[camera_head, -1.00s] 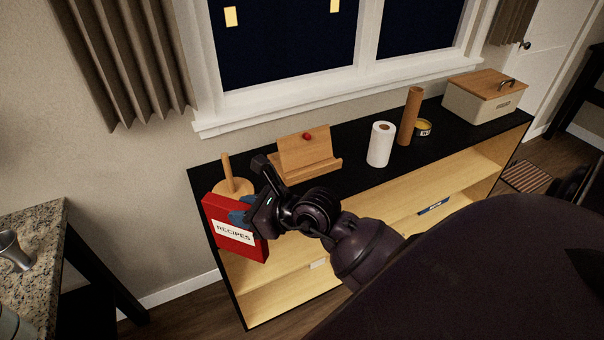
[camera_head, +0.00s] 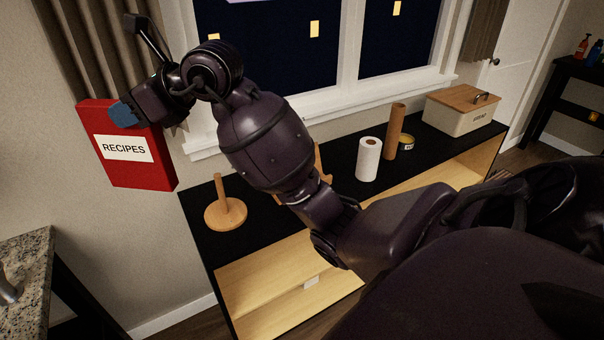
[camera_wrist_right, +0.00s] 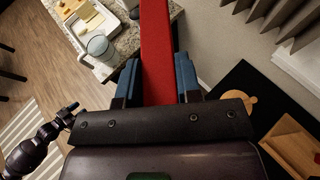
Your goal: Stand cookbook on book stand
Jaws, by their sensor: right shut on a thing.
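The red cookbook (camera_head: 153,176), with a white RECIPES label, is held up in the air at the left, above the cabinet's left end. My right gripper (camera_head: 124,114) is shut on it; in the right wrist view the blue fingers lie on both sides of the red cookbook (camera_wrist_right: 156,40). The wooden book stand (camera_head: 319,163) is mostly hidden behind my right arm in the head view. It shows at the lower right of the right wrist view (camera_wrist_right: 292,145), apart from the cookbook. My left gripper (camera_wrist_right: 66,112) shows small at the left there; its jaws are unclear.
A wooden peg holder (camera_head: 225,213) stands on the black cabinet top (camera_head: 262,222). A paper towel roll (camera_head: 368,158), a brown cylinder (camera_head: 395,130), a yellow can (camera_head: 406,141) and a bread box (camera_head: 460,110) stand further right. A granite counter (camera_head: 25,265) is at lower left.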

